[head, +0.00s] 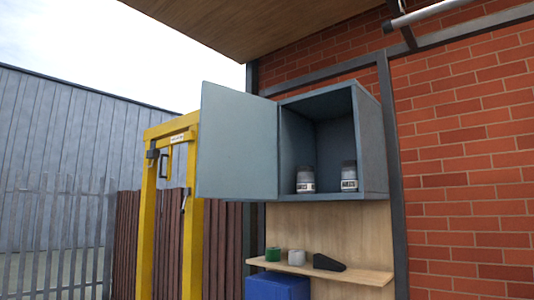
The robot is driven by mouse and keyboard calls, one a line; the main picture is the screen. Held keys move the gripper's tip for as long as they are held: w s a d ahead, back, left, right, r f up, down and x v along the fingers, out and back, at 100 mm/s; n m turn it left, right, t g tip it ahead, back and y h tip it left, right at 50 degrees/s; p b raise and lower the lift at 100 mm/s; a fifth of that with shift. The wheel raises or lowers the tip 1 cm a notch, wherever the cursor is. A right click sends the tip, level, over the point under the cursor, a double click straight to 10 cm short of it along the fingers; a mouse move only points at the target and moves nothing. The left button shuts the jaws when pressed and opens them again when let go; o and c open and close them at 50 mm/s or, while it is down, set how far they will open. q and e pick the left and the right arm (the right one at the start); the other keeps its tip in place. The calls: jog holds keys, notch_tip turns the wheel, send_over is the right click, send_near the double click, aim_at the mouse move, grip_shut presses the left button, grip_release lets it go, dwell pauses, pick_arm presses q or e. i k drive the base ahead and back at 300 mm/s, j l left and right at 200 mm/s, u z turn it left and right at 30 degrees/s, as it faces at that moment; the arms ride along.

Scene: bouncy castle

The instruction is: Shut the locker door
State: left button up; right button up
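The locker (373,140) is a grey-blue box fixed high in front of the brick wall, with its front open. Its door (237,143) is hinged at the locker's left edge and stands wide open, swung out to the left. Inside, two jars with dark lids and pale labels, a left jar (305,180) and a right jar (349,177), stand on the locker floor near the front. Neither of my grippers shows in the head view.
Below the locker, a wooden shelf (340,273) holds a green roll (273,254), a pale roll (296,257) and a dark wedge (328,263). A blue box (277,287) is under it. A yellow frame (192,240) stands left, close behind the door. A wooden canopy (250,22) hangs overhead.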

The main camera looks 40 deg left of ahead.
aim_at(237, 150)
jog(key=j+z, duration=0.25)
jog(key=j, duration=0.3)
jog(key=j+z, duration=0.25)
jog(key=j, duration=0.35)
jog(key=k+j+z, duration=0.15)
jog(key=j+z, duration=0.15)
jog(key=j, duration=0.2)
jog(key=k+j, duration=0.1)
jog(key=j, duration=0.35)
jog(key=k+j, duration=0.1)
jog(key=j, duration=0.8)
jog(key=k+j+z, duration=0.1)
jog(key=j, duration=0.3)
jog(key=k+j, duration=0.15)
jog(key=j, duration=0.3)
jog(key=k+j, duration=0.15)
jog(key=j, duration=0.3)
